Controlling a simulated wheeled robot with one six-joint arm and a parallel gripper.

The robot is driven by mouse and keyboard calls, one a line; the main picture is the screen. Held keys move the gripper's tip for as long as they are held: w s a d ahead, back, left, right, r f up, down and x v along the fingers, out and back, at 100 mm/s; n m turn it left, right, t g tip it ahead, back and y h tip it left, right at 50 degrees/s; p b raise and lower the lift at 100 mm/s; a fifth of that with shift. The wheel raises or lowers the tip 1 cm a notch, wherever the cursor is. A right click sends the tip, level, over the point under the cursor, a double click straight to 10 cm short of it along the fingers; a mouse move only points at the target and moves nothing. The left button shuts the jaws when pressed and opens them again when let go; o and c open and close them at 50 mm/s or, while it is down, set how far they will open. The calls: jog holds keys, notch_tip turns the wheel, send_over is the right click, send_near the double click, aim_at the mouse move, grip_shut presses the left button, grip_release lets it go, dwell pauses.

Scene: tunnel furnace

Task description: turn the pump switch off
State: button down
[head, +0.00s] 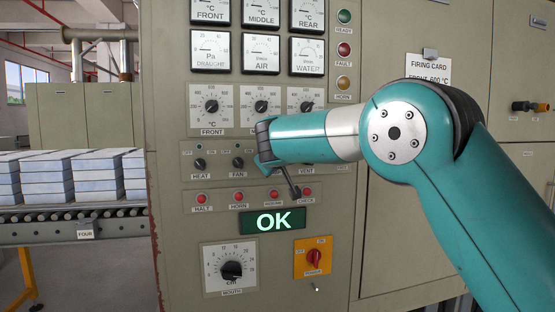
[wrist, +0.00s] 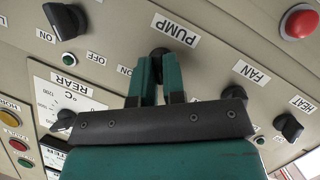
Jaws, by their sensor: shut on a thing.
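The fan switch also shows in the wrist view (wrist: 234,93), near the heat switch (wrist: 288,127) and a red button (wrist: 298,20). Another dark knob (wrist: 64,20) is on the other side. Below the row in the head view are red buttons and a green OK display (head: 272,221).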

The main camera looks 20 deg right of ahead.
jog(key=shift+d+f, duration=0.2)
dwell(0.3)
jog(key=c, duration=1.2)
grip_release()
jog(key=shift+d, duration=0.1)
jog(key=b+v, duration=0.3)
jog(key=v, duration=1.4)
jog(key=shift+a+b, duration=0.3)
jog(key=s+f+g+y+p, duration=0.1)
jog(key=s+f+g, duration=0.3)
jog(key=s, duration=0.7)
jog(key=s+f+n+g+y+p, duration=0.1)
jog(key=s+f+g+y, duration=0.3)
jog(key=s+f, duration=0.4)
jog(key=s+f+n+g+y+p, duration=0.1)
jog(key=s+f+g, duration=0.5)
jog(key=s, duration=0.8)
jog(key=shift+s+f+y+p, duration=0.3)
jog(key=shift+f+y+p, duration=0.35)
jog(key=shift+p, duration=0.45)
